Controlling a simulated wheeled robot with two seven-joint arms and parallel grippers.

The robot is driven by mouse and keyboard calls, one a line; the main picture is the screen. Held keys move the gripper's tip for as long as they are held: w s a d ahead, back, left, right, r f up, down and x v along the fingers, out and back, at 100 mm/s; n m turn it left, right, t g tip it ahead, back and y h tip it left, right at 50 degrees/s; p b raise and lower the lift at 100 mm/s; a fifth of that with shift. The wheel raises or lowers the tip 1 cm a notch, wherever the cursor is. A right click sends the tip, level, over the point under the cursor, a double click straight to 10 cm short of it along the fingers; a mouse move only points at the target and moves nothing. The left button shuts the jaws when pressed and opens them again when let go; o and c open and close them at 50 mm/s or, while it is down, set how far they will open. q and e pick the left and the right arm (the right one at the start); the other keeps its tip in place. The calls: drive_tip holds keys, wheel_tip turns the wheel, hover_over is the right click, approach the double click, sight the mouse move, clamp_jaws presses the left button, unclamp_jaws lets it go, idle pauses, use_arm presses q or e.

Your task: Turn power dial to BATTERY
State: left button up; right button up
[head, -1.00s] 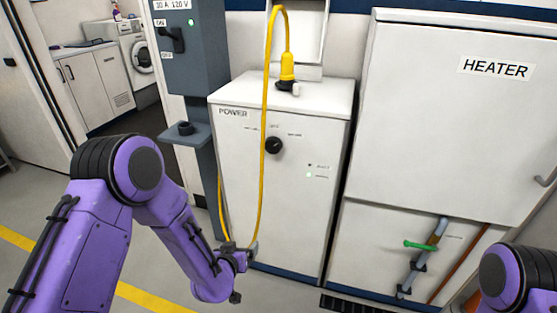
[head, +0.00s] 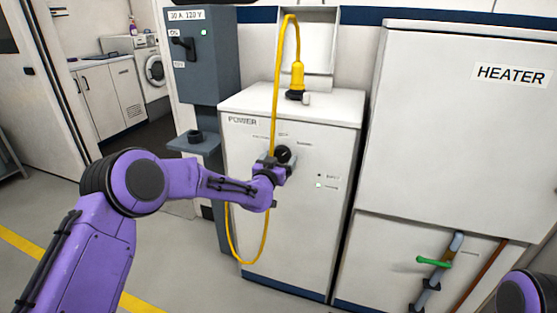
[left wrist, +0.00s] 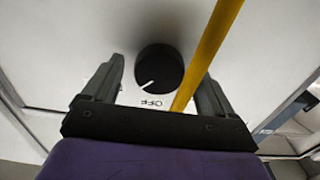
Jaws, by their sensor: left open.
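The black round power dial (head: 284,154) is on the front of the white POWER cabinet (head: 300,215). In the left wrist view the dial (left wrist: 160,72) shows upside down, its white mark pointing low left, beside the word OFF. The other dial labels are too small to read. My left gripper (head: 273,167) is open at the dial. In the left wrist view its fingers stand on either side of the dial, apart from it. The gripper hides the dial's lower left in the head view. My right gripper is out of view.
A yellow cable (head: 276,100) hangs down the cabinet front; in the left wrist view the cable (left wrist: 212,48) passes between the dial and the right-hand finger. A grey switch box (head: 208,60) is at left. The HEATER cabinet (head: 460,130) is at right.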

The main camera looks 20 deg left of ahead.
use_arm(q)
drive_tip(key=c, duration=1.1)
drive_tip(key=shift+o, duration=0.2)
drive_tip(key=shift+n, duration=0.4)
drive_tip(key=n+b, duration=0.1)
drive_tip(key=n, duration=0.3)
drive_tip(key=n+b, duration=0.2)
drive_tip(key=n, duration=0.2)
drive_tip(key=shift+d, duration=0.1)
drive_tip(key=n+b, duration=0.2)
drive_tip(key=n, duration=0.3)
drive_tip(key=shift+n, duration=0.4)
drive_tip(key=shift+n+b, duration=1)
drive_tip(key=shift+n, duration=0.6)
drive_tip(key=shift+r, duration=0.1)
